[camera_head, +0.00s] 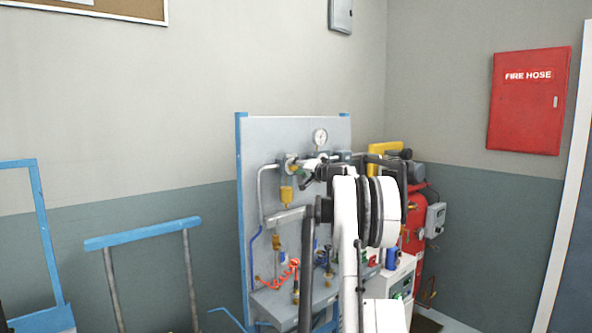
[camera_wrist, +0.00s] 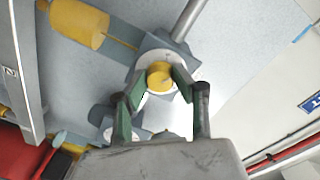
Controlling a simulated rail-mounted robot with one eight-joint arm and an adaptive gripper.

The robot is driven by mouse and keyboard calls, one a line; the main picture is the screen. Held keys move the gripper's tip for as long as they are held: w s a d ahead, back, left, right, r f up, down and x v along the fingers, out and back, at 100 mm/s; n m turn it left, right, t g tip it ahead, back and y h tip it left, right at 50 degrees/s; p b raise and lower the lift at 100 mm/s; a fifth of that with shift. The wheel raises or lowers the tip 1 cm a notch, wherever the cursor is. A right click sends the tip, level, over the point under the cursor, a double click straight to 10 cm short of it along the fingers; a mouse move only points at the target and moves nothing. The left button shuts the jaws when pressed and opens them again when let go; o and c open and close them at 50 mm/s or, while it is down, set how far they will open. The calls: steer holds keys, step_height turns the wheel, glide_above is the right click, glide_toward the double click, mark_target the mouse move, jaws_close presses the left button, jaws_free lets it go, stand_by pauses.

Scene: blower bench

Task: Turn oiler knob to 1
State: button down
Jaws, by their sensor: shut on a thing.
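In the wrist view a round yellow knob (camera_wrist: 159,73), which I take to be the oiler knob, sits on a pale round dial face on a grey fitting. The green-padded fingers of my gripper (camera_wrist: 160,80) are shut on it, one on each side. Marks on the dial are too small to read, so the knob's setting cannot be told. In the head view my gripper (camera_head: 312,166) is at the upper part of the grey panel (camera_head: 262,142); the arm and gripper hide the knob there.
A pressure gauge (camera_head: 320,137) stands above the gripper on the panel. A yellow cylinder (camera_head: 286,194) hangs to its left. Pipes, a red hose (camera_head: 290,272) and small valves lie lower. A red tank (camera_head: 416,240) stands to the right, with a blue-handled cart (camera_head: 143,233) at left.

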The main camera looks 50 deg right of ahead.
steer(key=c, duration=1.4)
jaws_free()
steer(key=shift+s, duration=0.15)
steer(key=v, duration=1.1)
steer(key=shift+s+a, duration=0.15)
steer(key=shift+s, duration=0.2)
